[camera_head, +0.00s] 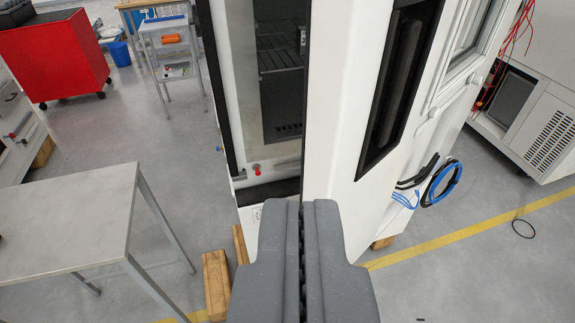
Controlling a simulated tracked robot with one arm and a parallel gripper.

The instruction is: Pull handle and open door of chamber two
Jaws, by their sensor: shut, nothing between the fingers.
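A tall white chamber (237,110) stands in the middle. Its dark interior with a wire rack (280,52) shows through a gap left of a white door panel (341,90), which appears to stand ajar. A long black recess (396,85) with what looks like a dark handle bar is in the white face to the right. My gripper (306,203) is at the bottom centre, shut and empty. Its fingertips point at the lower edge of the door panel, left of and below the recess. I cannot tell whether they touch the panel. The hinge side is not clear.
A grey table (75,215) stands at the left, with wooden blocks (217,285) beside it. A red cabinet (52,58) and a small trolley (174,47) are behind. A blue cable coil (441,183) hangs on the right. Open floor (470,265) lies at lower right.

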